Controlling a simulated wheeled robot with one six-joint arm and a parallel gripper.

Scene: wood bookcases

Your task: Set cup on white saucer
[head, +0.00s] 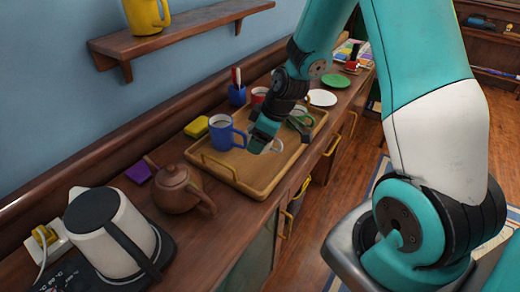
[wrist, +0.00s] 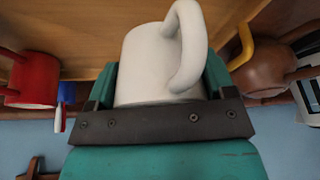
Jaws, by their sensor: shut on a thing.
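My gripper (head: 264,138) is shut on a white cup (wrist: 150,60), which fills the middle of the wrist view between the fingers, its handle to the right. In the head view only a small part of the white cup (head: 278,146) shows beside the fingers, over the wooden tray (head: 245,180). I cannot tell whether the cup touches the tray. The white saucer (head: 322,98) lies empty on the counter beyond the tray's far end, apart from the cup.
On the tray are a blue mug (head: 222,133), a green mug (head: 300,116) and a red mug (head: 259,94). A green saucer (head: 335,81) lies past the white one. A teapot (head: 180,187) and kettle (head: 108,228) stand nearer. A wall shelf (head: 180,28) holds a yellow mug.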

